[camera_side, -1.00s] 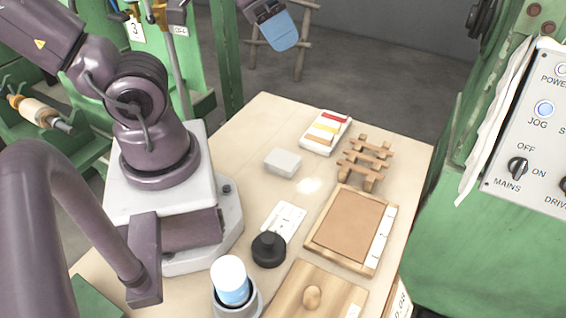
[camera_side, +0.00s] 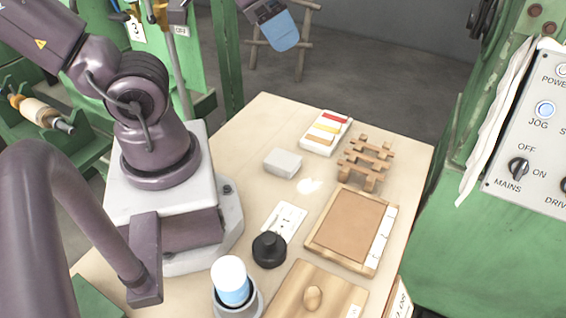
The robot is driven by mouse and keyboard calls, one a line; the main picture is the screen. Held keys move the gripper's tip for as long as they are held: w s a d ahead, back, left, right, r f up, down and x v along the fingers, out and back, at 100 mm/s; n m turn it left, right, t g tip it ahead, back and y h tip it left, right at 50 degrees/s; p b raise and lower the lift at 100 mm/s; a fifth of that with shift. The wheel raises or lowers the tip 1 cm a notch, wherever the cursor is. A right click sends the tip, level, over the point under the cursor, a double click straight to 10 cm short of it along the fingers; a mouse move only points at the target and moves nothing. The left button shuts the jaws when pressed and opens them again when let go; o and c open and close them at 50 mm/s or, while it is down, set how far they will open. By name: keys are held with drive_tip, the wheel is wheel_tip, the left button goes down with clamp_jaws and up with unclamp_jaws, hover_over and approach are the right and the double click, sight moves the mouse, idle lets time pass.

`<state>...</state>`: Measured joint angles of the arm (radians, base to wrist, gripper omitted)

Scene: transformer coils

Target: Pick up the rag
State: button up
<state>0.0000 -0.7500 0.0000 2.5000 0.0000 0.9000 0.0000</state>
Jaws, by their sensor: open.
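No thing is clearly marked as the rag. A small pale grey, rounded pad (camera_side: 283,163) lies flat on the bench top and may be the folded rag. A white, cloth-like sheet (camera_side: 497,112) hangs beside the control panel at the right; I cannot tell whether it is cloth or paper. My gripper (camera_side: 283,32) shows at the top edge, high above and beyond the bench's far edge, with a blue part at its end. It is open and well apart from the pad. Its upper part is cut off by the frame.
On the bench (camera_side: 268,115) are a tray of coloured strips (camera_side: 325,132), a wooden rack (camera_side: 365,162), a framed brown board (camera_side: 350,228), a white card (camera_side: 284,221), a black knob-topped disc (camera_side: 268,250), a blue-and-white cylinder (camera_side: 231,281) and a wooden board (camera_side: 285,300).

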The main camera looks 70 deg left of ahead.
drive_tip(key=o, duration=1.1)
drive_tip(key=n+g, duration=0.6)
drive_tip(key=n, duration=0.3)
approach(283, 159)
wheel_tip(283, 159, down, 10)
drive_tip(key=shift+s+f, duration=0.1)
